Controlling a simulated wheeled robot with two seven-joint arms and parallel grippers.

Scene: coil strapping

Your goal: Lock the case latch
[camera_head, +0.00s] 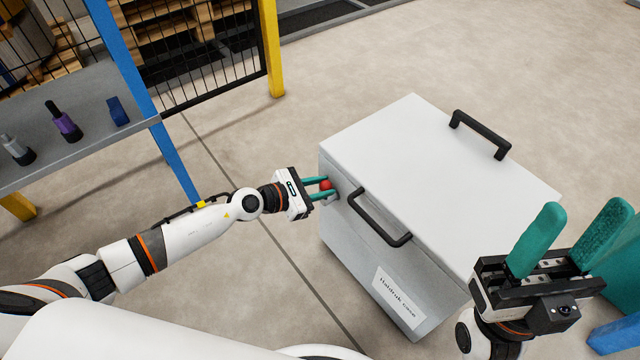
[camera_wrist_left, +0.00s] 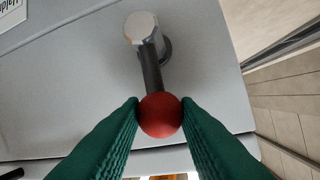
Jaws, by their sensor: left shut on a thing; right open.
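A white lidded case (camera_head: 440,170) stands on the floor. Its latch is a short dark lever with a red ball knob (camera_head: 326,185) on the front side near the left corner. In the left wrist view the latch lever (camera_wrist_left: 151,68) runs from a silver hex pivot (camera_wrist_left: 141,28) to the red ball (camera_wrist_left: 160,115). My left gripper (camera_head: 325,187) is shut on the red ball, with teal fingers on either side of it. My right gripper (camera_head: 572,240) is open and empty, in front of the case's right side.
Black handles stand on the case's front edge (camera_head: 378,222) and far side of the lid (camera_head: 482,134). A grey shelf (camera_head: 75,140) with several small items is at the left. A blue post (camera_head: 145,95) and black mesh fence (camera_head: 205,60) stand behind.

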